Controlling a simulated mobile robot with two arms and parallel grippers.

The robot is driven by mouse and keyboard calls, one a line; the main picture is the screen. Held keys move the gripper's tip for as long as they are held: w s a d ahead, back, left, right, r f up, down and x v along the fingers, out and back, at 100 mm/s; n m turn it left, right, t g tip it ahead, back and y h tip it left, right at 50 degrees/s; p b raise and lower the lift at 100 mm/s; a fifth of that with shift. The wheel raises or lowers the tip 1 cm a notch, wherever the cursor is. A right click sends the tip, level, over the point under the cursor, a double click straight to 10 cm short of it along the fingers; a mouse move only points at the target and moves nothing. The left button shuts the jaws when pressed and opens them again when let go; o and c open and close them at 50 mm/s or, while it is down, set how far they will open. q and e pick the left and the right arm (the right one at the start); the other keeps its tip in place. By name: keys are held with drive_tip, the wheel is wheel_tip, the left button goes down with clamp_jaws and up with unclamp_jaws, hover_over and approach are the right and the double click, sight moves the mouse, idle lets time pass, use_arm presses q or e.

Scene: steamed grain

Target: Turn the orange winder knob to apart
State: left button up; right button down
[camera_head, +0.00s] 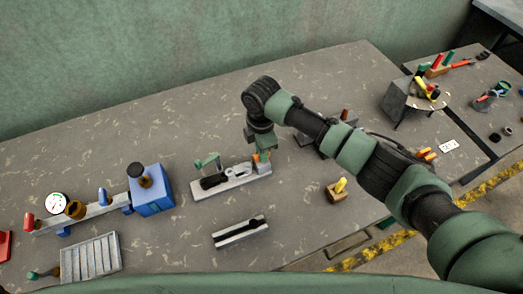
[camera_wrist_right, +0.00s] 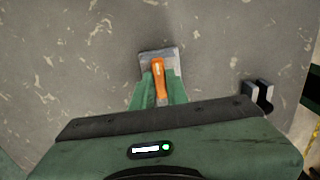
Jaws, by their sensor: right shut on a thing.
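The orange winder knob (camera_wrist_right: 159,78) sits on the end of a light grey base in the right wrist view. In the head view the knob (camera_head: 257,158) shows only in part, at the right end of the grey device (camera_head: 232,181), below my gripper. My right gripper (camera_head: 262,155) comes down on it from above. In the right wrist view its green fingers (camera_wrist_right: 158,92) stand on both sides of the knob and are shut on it. The device also carries a green bracket and a black part. My left gripper is not in view.
A blue block (camera_head: 152,192) with a rail and gauge stands to the left. A grey ribbed tray (camera_head: 91,258) and a small grey slotted bar (camera_head: 240,232) lie in front. A wooden block with a yellow piece (camera_head: 338,190) is to the right. Bare table lies behind the device.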

idle(0.4)
drive_tip(key=c, duration=1.4)
unclamp_jaws()
wheel_tip(320, 180, up, 7)
drive_tip(key=shift+f+b, duration=0.1)
drive_tip(key=shift+b, duration=0.95)
drive_tip(key=shift+r, duration=0.6)
drive_tip(key=shift+f, duration=0.1)
